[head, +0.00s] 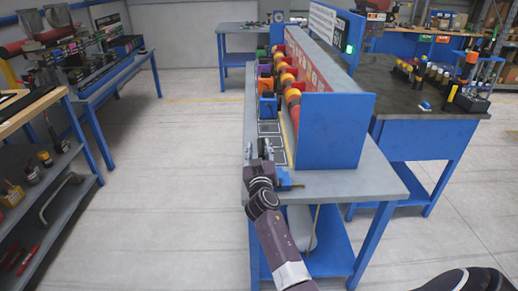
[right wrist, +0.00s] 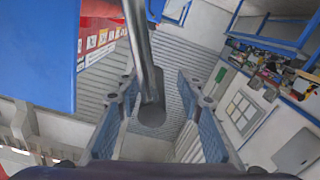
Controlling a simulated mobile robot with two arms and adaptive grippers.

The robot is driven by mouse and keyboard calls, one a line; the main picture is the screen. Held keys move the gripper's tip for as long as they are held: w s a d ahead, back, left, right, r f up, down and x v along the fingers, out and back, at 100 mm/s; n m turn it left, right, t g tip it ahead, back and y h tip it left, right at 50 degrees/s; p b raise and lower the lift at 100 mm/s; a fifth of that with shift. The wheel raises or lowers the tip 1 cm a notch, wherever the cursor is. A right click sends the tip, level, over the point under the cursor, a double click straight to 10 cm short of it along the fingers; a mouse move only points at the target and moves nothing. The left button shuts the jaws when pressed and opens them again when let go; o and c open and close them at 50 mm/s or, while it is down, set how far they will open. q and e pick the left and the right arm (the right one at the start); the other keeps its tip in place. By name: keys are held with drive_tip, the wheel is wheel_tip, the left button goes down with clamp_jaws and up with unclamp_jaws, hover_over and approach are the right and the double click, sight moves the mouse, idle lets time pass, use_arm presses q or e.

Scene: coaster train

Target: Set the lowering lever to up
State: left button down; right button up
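A grey metal rod with a rounded end (right wrist: 151,112), which looks like the lowering lever, comes down from the top of the right wrist view. Its end sits between the two fingers of my right gripper (right wrist: 158,118), with a gap visible on each side. In the head view, my right gripper (head: 261,149) is over the near left end of the grey-topped bench (head: 345,181), beside a small blue part (head: 286,180). The gripper is open. In the head view the lever is not clearly seen, so its up or down setting cannot be told. My left gripper is out of view.
A blue upright panel (head: 331,131) stands on the bench just right of my right gripper. Behind it are a row of coloured bins (head: 268,105) and red-and-yellow parts. A dark-topped table (head: 427,122) stands right. The floor on the left (head: 180,170) is clear.

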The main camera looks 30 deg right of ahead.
clamp_jaws()
idle(0.4)
drive_tip(key=s+d+m+p, duration=0.2)
drive_tip(key=s+d+m, duration=0.4)
drive_tip(key=d+m, duration=0.4)
drive_tip(key=shift+s+r, duration=0.15)
drive_tip(key=shift+r, duration=0.1)
idle(0.6)
unclamp_jaws()
drive_tip(key=shift+d, duration=0.1)
